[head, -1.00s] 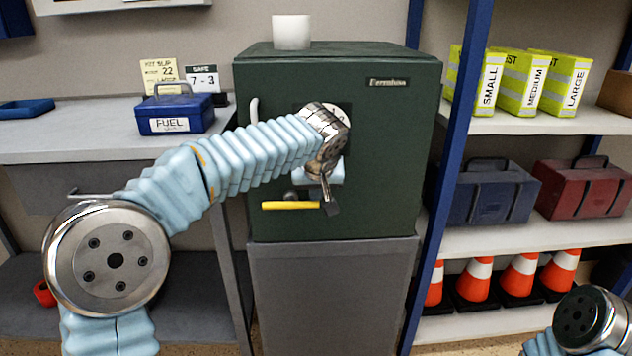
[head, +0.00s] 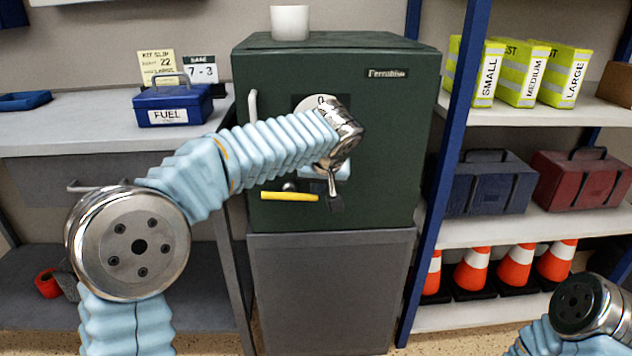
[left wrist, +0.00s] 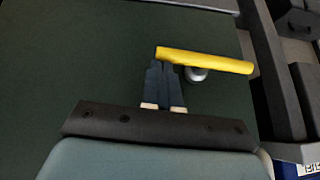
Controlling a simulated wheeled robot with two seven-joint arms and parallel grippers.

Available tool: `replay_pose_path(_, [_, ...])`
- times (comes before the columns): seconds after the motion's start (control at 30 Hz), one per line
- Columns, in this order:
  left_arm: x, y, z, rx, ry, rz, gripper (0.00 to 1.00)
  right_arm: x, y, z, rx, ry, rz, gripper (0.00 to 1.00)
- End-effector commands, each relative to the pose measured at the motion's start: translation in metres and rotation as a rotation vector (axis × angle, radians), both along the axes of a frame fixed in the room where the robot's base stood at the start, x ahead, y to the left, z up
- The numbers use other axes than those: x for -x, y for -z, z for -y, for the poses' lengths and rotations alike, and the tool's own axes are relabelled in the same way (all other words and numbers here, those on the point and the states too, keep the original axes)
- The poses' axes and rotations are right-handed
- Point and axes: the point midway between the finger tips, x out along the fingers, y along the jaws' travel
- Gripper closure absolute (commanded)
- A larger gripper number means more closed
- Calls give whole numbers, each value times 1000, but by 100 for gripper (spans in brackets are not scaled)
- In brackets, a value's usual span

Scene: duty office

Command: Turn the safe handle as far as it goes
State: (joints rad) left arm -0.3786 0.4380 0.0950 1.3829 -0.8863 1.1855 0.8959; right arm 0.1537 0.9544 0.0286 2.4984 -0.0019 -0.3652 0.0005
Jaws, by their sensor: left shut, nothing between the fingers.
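The yellow safe handle (head: 290,196) lies nearly level on the front of the dark green safe (head: 395,150). Its grey hub (head: 289,186) shows just above it. My left gripper (head: 336,203) is shut and empty at the handle's right end, in front of the safe door. In the left wrist view the shut fingertips (left wrist: 160,66) are at the left end of the yellow handle (left wrist: 210,61); I cannot tell whether they touch it. My right gripper is out of view; only part of that arm shows at lower right.
A pale grip (head: 252,106) stands out at the safe's left edge. The safe rests on a grey cabinet (head: 325,290). A blue shelf post (head: 440,180) is close on its right. A blue FUEL box (head: 172,107) sits on the left shelf.

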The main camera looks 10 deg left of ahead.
Motion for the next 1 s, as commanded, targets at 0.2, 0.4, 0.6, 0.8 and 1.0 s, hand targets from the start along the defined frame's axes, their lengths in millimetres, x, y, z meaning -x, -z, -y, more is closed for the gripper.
replay_pose_path(0.2, [-1, 8, 5, -124, 2, -39, 100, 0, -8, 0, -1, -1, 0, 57])
replay_pose_path(0.4, [-2, 21, 10, -303, 3, -90, 100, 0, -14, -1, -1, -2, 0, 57])
replay_pose_path(0.6, [-3, 34, 10, -487, 1, -141, 100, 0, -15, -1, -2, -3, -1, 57])
replay_pose_path(0.8, [-2, 47, 9, -656, 1, -190, 100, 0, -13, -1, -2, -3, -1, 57])
replay_pose_path(1.0, [-2, 57, 6, -792, -1, -229, 100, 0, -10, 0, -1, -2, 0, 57])
